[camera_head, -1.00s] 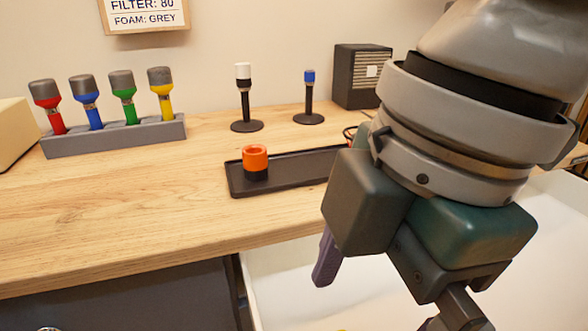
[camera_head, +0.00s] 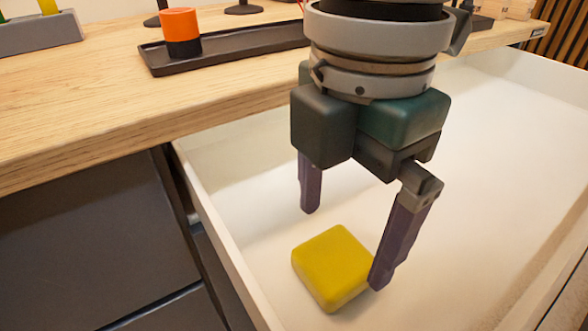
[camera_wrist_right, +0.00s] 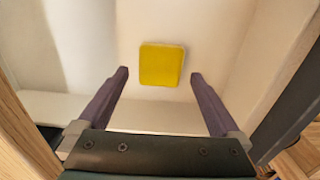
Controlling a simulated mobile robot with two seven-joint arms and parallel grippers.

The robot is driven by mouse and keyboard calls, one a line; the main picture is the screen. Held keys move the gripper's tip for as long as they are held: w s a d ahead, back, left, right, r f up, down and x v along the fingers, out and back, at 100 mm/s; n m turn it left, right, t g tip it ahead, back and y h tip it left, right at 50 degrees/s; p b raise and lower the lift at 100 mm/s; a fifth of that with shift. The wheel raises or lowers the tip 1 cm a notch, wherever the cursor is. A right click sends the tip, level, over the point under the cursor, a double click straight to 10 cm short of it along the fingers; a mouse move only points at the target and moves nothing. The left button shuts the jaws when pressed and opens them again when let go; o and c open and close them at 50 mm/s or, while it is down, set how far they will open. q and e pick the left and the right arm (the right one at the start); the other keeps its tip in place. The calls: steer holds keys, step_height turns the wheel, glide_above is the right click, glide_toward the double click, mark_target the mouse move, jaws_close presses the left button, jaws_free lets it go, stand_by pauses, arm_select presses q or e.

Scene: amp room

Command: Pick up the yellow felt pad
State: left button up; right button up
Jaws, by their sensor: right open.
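The yellow felt pad (camera_head: 331,267) is a rounded square block lying flat in the open white drawer (camera_head: 480,130), near its front left part. It also shows in the right wrist view (camera_wrist_right: 161,65), just beyond and between the fingertips. My right gripper (camera_head: 343,245) is open with two purple fingers pointing down into the drawer. In the head view one fingertip overlaps the pad's right edge; I cannot tell if it touches. In the wrist view (camera_wrist_right: 160,75) the pad appears clear of both fingers. My left gripper is not in view.
The wooden worktop (camera_head: 90,120) lies above and behind the drawer. On it is a dark tray (camera_head: 235,48) with an orange and black cylinder (camera_head: 180,32). The drawer's left wall (camera_head: 225,250) rises close to the pad. The drawer floor to the right is bare.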

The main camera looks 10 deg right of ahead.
mark_target(336, 256)
step_height(336, 256, down, 4)
steer(key=shift+s+a+r+b, duration=0.1)
steer(key=shift+s+r+b, duration=0.05)
steer(key=shift+b, duration=0.35)
steer(key=c, duration=1.2)
